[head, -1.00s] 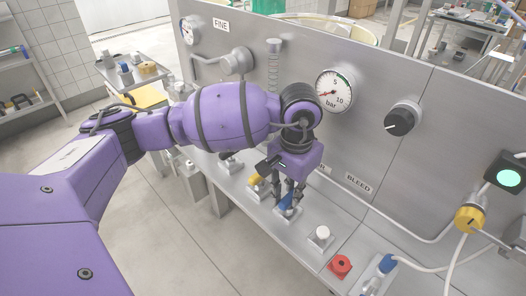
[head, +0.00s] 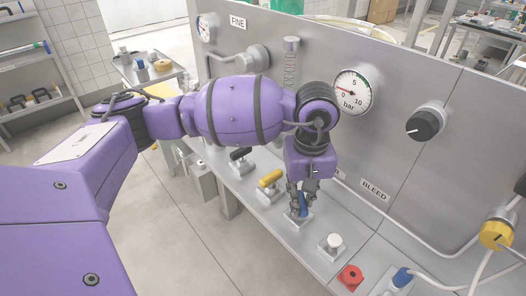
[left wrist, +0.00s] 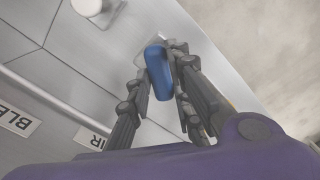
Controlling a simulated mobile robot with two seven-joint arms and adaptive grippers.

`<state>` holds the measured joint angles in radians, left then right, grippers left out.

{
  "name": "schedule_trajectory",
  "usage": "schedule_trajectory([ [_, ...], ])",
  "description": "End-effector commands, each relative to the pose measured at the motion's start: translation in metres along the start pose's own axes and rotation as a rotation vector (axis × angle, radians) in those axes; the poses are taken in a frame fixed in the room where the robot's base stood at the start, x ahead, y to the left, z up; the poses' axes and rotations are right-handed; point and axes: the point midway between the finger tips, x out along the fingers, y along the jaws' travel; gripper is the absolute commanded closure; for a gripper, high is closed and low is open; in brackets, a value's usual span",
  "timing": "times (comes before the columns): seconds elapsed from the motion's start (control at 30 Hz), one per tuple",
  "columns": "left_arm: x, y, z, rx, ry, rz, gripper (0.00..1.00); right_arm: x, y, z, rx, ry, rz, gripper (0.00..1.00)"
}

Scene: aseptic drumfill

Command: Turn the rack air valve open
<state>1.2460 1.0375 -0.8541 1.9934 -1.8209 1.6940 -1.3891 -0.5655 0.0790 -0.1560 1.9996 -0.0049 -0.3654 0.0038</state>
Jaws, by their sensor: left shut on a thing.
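The rack air valve has a blue lever handle (head: 303,206) on the sloping metal shelf of the rack. My left gripper (head: 300,207) points down over it with its fingers closed on both sides of the handle. The left wrist view shows the blue handle (left wrist: 158,72) between the two dark fingers (left wrist: 160,85). A label ending in "IR" (left wrist: 92,138) lies beside it, partly cut off by my gripper body. The fingers hide part of the valve base in the head view. My right gripper is not seen.
A yellow lever (head: 270,179) and a black lever (head: 240,155) stand to the left. A white knob (head: 334,241) and a red knob (head: 350,277) stand to the right. A pressure gauge (head: 352,90) and a black dial (head: 425,123) are on the panel behind.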

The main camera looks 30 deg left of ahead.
Motion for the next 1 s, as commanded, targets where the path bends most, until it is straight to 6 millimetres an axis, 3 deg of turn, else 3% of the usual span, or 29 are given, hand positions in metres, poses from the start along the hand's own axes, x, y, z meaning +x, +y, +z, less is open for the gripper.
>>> schedule_trajectory([
  [0.5, -0.0044, 0.0016, -0.0027, -0.443, 0.008, 0.007, 1.0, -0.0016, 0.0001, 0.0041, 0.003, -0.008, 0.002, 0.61],
  [1.0, -0.0045, 0.0016, -0.0031, -0.623, 0.008, 0.009, 1.0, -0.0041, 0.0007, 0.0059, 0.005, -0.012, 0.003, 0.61],
])
